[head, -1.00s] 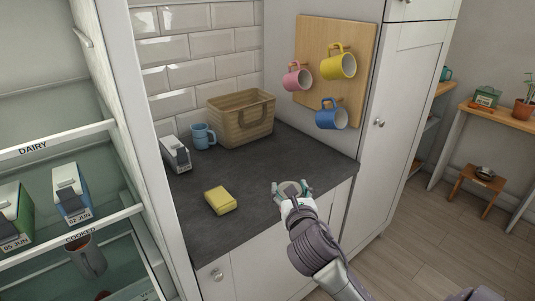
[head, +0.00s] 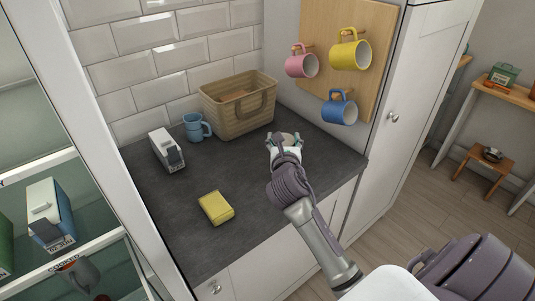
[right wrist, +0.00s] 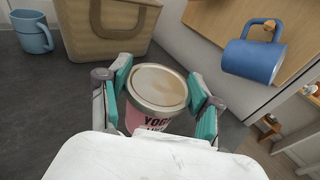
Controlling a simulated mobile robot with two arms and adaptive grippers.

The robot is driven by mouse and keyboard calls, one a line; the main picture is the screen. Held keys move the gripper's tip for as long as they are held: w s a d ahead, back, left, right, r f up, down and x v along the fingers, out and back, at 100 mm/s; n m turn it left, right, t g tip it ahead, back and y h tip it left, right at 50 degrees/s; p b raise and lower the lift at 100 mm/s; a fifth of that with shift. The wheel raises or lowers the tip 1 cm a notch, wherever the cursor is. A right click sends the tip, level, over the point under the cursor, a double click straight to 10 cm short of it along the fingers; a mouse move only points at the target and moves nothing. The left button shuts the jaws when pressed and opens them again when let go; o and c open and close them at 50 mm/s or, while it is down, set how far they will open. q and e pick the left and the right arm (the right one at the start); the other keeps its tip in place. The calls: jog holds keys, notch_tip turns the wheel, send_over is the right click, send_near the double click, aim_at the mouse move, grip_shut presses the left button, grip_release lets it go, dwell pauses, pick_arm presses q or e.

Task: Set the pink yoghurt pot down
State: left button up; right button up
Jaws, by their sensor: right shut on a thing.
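My right gripper (head: 285,141) is over the slate worktop (head: 318,168), in front of the wicker basket. In the right wrist view its two teal-padded fingers (right wrist: 161,92) are closed on either side of the pink yoghurt pot (right wrist: 148,122). The pot has a pale round lid and dark lettering that begins "YOG". In the head view only its lid (head: 286,137) shows, and the gripper hides the rest. The pot looks roughly upright. Its base is hidden, so I cannot tell whether it touches the worktop. My left gripper is not in view.
A wicker basket (head: 226,118) and a light blue mug (head: 193,128) stand at the back. A carton (head: 166,150) and a yellow sponge (head: 215,207) are on the left. Mugs hang on a wooden board (head: 321,18), the blue one (head: 338,111) lowest. The worktop's right part is clear.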

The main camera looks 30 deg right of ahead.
jog(key=w+f, duration=0.1)
jog(key=f, duration=0.1)
jog(key=w+a+f, duration=0.1)
jog(key=w+f, duration=0.1)
jog(key=w+a+f, duration=0.1)
jog(key=w+f, duration=0.1)
jog(key=shift+f+b, duration=0.35)
jog(key=shift+b, duration=0.05)
jog(key=shift+w+d+f, duration=0.1)
jog(key=shift+f, duration=0.35)
jog(key=shift+r, duration=0.1)
jog(key=o, duration=1.3)
jog(key=shift+f, duration=0.2)
jog(key=shift+c, duration=0.2)
